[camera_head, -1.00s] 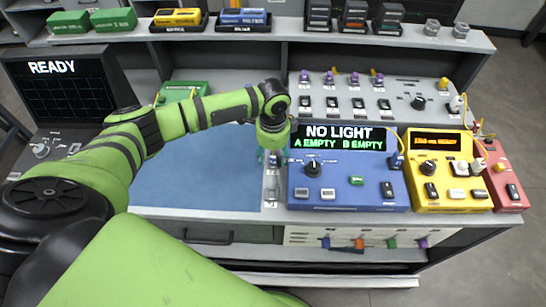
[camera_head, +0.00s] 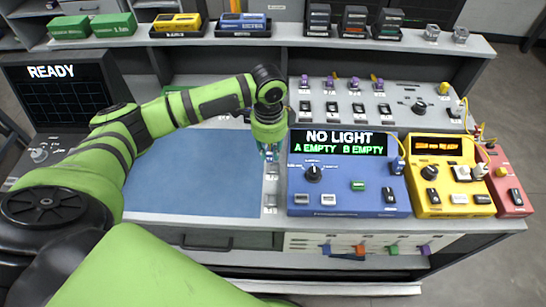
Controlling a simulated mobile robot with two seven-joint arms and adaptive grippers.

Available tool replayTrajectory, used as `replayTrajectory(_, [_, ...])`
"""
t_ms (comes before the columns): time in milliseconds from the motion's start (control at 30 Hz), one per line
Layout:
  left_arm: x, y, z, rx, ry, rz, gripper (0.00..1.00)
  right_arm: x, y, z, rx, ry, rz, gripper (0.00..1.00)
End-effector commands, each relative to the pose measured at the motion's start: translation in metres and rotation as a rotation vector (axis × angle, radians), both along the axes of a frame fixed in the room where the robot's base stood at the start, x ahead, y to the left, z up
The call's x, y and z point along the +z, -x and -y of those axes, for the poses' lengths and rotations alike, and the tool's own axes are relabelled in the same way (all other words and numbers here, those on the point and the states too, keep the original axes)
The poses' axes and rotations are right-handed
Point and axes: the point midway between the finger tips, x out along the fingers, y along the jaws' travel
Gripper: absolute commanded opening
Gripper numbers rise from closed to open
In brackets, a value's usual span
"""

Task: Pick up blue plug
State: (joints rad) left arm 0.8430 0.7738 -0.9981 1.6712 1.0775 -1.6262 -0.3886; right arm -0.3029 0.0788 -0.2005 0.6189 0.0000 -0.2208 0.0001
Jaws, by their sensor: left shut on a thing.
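My left gripper (camera_head: 268,153) points down just left of the blue box (camera_head: 345,203), above the grey strip (camera_head: 270,199) beside the blue mat. Its fingers are small and mostly covered by the wrist. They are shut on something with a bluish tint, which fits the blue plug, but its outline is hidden. The blue box reads "NO LIGHT" and "A EMPTY B EMPTY". Another small blue connector (camera_head: 397,166) sits at the box's right edge. My right gripper is not in view.
A yellow box (camera_head: 450,204) and a red box (camera_head: 513,203) stand right of the blue box. A grey panel (camera_head: 390,94) with switches is behind. The blue mat (camera_head: 190,175) is clear. A monitor reading "READY" (camera_head: 60,95) stands at left.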

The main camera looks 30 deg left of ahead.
Motion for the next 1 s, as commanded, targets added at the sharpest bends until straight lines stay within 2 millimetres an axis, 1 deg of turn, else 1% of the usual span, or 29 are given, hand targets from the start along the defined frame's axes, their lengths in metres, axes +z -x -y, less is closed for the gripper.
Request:
replayTrajectory(33, [0.003, 0.011, -0.009, 0.001, -0.006, -0.005, 0.01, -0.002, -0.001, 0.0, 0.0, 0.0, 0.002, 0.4])
replayTrajectory(300, [0.035, 0.055, -0.039, 0.002, -0.008, -0.005, 0.01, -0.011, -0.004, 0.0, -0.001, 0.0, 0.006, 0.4])
replayTrajectory(500, [0.052, 0.076, -0.055, 0.002, -0.005, -0.005, 0.01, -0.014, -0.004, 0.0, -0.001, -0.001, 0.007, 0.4])
replayTrajectory(700, [0.06, 0.086, -0.061, 0.002, -0.005, -0.004, 0.01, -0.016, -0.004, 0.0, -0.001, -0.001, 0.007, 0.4])
replayTrajectory(1000, [0.061, 0.088, -0.062, 0.001, -0.003, -0.005, 0.01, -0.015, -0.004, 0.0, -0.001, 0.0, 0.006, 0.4])
